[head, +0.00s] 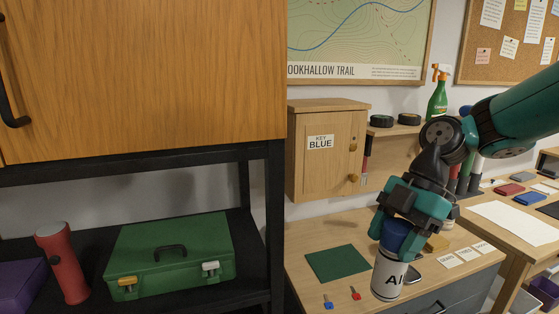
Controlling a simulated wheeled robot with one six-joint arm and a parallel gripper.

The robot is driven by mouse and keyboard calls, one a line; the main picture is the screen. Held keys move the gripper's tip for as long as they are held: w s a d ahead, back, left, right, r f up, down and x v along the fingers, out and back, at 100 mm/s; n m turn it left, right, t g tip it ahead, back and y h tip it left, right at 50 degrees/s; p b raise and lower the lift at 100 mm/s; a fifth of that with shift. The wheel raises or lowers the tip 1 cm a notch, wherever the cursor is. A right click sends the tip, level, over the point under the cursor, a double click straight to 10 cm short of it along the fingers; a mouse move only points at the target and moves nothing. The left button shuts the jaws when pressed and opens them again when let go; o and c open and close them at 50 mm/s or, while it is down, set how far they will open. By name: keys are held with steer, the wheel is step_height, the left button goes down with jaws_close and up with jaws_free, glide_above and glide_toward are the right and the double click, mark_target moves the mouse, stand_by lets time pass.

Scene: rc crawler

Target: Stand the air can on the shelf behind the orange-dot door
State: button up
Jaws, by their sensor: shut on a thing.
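The air can (388,276) is white with dark letters, of which "AI" shows, and has a blue top (396,236). My gripper (398,228) comes down from above and is shut on the can near its blue top. The can is upright or nearly so, in front of the desk's drawer side in the picture; I cannot tell its height. A large wooden cabinet door (150,70) with a black handle fills the upper left and looks shut. No orange dot shows on its visible part. The shelf behind the door is hidden.
A small wall cabinet (320,170) labelled KEY BLUE is shut. The desk (300,245) holds a green mat (338,263), a blue key (328,302) and a red key (356,293).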

mark_target(377, 265)
steer(key=shift+w+a+f+m, duration=0.1)
steer(key=shift+w+f+m, duration=0.3)
steer(key=shift+w+f, duration=0.1)
steer(key=shift+w+a+f+m+t, duration=0.15)
steer(key=shift+w+f+m+t, duration=0.1)
steer(key=shift+f+m+t, duration=0.45)
steer(key=w+f+m+t, duration=0.1)
steer(key=f+m, duration=0.1)
steer(key=f+m+t, duration=0.1)
steer(key=f+m, duration=0.1)
steer(key=w+f+m+t, duration=0.1)
steer(key=f+m, duration=0.1)
steer(key=f, duration=0.1)
steer(key=shift+w+d+m, duration=0.3)
steer(key=shift+w+m, duration=0.05)
steer(key=shift+m, duration=0.05)
steer(key=s+d+f+m+t+h, duration=0.2)
steer(key=d+f+m, duration=0.3)
steer(key=f+m, duration=0.2)
steer(key=s+d+f+m+t+h, duration=0.2)
steer(key=d+f+m, duration=0.3)
steer(key=f, duration=0.6)
steer(key=shift+d+f+m+h, duration=0.25)
steer(key=shift+m+h, duration=0.45)
steer(key=shift+m, duration=0.5)
steer(key=shift+d, duration=0.15)
